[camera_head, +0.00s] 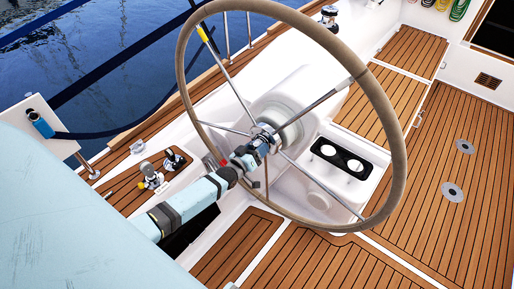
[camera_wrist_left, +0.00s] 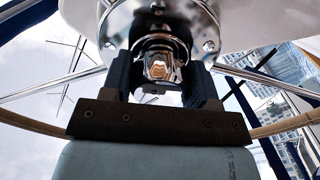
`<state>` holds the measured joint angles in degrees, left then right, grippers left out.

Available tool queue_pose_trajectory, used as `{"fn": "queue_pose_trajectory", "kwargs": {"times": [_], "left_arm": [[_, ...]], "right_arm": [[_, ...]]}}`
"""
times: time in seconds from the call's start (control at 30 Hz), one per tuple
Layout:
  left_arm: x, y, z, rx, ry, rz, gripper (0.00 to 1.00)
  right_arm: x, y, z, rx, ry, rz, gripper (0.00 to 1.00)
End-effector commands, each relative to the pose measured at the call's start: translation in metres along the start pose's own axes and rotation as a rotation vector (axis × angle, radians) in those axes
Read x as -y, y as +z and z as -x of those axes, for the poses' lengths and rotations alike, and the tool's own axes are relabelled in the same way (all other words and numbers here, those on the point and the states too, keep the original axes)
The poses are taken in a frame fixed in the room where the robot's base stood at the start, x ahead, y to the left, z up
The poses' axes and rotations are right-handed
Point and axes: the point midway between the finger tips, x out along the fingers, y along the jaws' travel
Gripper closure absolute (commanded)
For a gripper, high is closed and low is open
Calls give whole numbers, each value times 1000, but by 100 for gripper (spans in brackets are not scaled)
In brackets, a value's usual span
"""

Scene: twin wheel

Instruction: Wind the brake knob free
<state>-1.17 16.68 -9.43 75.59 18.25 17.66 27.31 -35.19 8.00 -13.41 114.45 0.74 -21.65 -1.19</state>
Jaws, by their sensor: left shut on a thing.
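The large steering wheel (camera_head: 397,150) has a tan rim and thin metal spokes. At its hub is the shiny brake knob (camera_wrist_left: 160,66), seen close up in the left wrist view below the chrome hub plate (camera_wrist_left: 205,18). My left gripper (camera_head: 264,137) reaches the hub from the lower left in the head view. Its two dark fingers stand on either side of the knob and are shut on it. In the head view the gripper mostly hides the knob. My right gripper is in neither view.
The white pedestal (camera_head: 290,100) stands behind the wheel. A cup holder (camera_head: 342,158) is at its right. Teak flooring (camera_head: 430,200) is open at right. Water lies beyond the rail.

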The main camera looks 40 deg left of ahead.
Motion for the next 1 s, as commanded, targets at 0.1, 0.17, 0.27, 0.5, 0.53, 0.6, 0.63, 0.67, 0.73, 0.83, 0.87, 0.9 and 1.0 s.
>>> {"fn": "queue_pose_trajectory", "kwargs": {"times": [0.1, 0.17, 0.27, 0.5, 0.53, 0.6, 0.63, 0.67, 0.73, 0.83, 0.87, 0.9, 1.0], "left_arm": [[0, 0, 0, 0, 0, 18, 69], [0, 0, 0, 0, 0, 22, 69], [0, 0, 0, 0, 0, 25, 69], [0, 0, 0, 0, 0, 24, 69], [0, 0, 0, 0, 0, 24, 69], [0, 0, 0, 0, 0, 24, 32], [0, 0, 0, 0, 0, 24, 25], [0, 0, 0, 0, 0, 24, 20], [0, 0, 0, 0, 0, 24, 20], [0, 0, 0, 0, 0, 24, 20], [0, 0, 0, 0, 0, 24, 20], [0, 0, 0, 0, 0, 24, 20], [0, 0, 4, 1, -1, 24, 20]], "right_arm": [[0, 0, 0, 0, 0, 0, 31], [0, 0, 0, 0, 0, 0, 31], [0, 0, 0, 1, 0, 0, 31], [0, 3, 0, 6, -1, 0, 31], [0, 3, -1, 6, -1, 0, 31], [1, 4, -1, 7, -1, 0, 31], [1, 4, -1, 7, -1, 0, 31], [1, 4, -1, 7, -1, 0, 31], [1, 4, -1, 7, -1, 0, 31], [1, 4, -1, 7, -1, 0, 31], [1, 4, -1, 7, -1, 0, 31], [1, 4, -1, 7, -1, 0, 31], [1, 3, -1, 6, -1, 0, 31]]}}
